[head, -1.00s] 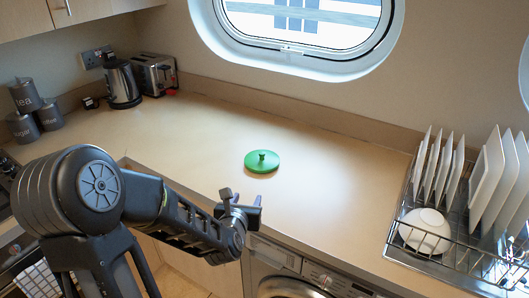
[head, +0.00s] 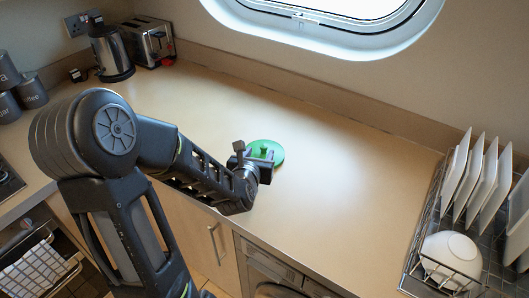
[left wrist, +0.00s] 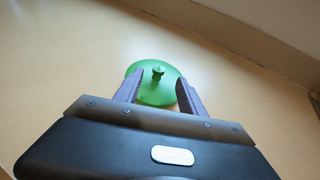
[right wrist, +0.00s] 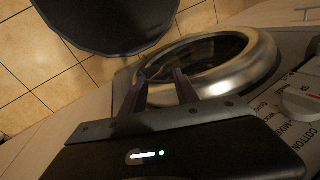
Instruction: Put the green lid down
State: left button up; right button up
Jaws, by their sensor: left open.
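The green lid (head: 276,153) is a round disc with a small knob on top. It lies flat on the counter, knob up. My left gripper (head: 264,163) is at the lid's near side and hides part of its near edge in the head view. In the left wrist view the lid (left wrist: 157,92) shows between and beyond the open fingers of my left gripper (left wrist: 160,76), with nothing gripped. I cannot tell whether the fingers touch it. My right gripper (right wrist: 160,76) shows only in the right wrist view, fingers apart and empty, in front of a washing machine.
The counter (head: 330,190) is clear around the lid. A dish rack (head: 425,225) with plates and a white bowl (head: 452,255) stands at the right. A kettle (head: 112,55) and a toaster (head: 150,42) stand at the back left. The washing machine door (right wrist: 240,75) is below the counter.

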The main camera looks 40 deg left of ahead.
aim_at(263, 147)
pick_arm(q)
jog(key=shift+x, duration=1.35)
jog(key=shift+w+a+f+p, duration=0.2)
jog(key=shift+w+p, duration=0.25)
jog(key=shift+p, duration=0.05)
jog(key=p+x, duration=0.1)
jog(key=x, duration=0.2)
jog(key=shift+w+a, duration=0.1)
jog(key=shift+w+a+f, duration=0.15)
jog(key=shift+w+f, duration=0.1)
jog(key=shift+w, duration=0.1)
jog(key=shift+c, duration=0.2)
grip_shut()
